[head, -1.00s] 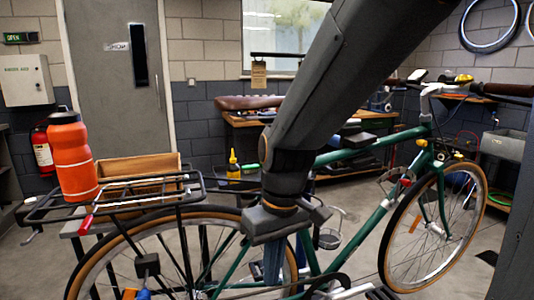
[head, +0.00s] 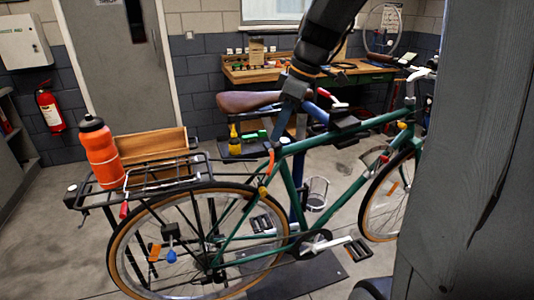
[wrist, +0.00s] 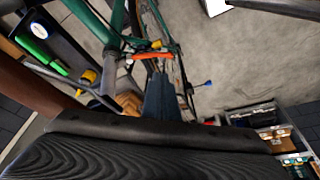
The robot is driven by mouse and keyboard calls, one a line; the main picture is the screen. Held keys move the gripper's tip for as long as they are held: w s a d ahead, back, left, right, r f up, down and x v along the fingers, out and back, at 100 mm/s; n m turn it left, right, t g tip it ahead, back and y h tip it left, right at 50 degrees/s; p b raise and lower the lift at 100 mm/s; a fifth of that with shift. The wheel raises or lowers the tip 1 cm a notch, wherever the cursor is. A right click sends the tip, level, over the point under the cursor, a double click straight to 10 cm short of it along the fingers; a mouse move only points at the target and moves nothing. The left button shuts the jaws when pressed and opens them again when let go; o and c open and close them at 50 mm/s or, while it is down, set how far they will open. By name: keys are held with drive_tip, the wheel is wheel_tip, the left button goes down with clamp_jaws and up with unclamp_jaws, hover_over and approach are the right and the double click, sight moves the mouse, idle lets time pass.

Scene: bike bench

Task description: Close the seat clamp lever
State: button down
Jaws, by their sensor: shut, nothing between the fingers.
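The seat clamp lever (head: 270,161) is a small orange-red lever at the top of the green bike frame's seat tube, below the brown saddle (head: 245,101). In the wrist view the orange lever (wrist: 150,56) lies across the tube just beyond my fingertips. It sticks out to the side of the clamp. My gripper (head: 284,117) is shut and empty, beside the saddle and above the lever. In the wrist view its dark blue-grey fingers (wrist: 160,82) are together and point toward the lever; I cannot tell whether they touch it.
A stand arm with a dark clamp (head: 345,124) crosses the frame's top tube. A workbench (head: 360,76) stands behind. A large dark post blocks the right side.

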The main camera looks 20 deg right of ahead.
drive_tip(key=shift+f, duration=0.1)
drive_tip(key=p+x, duration=0.2)
drive_tip(key=x, duration=0.8)
drive_tip(key=shift+p, duration=0.3)
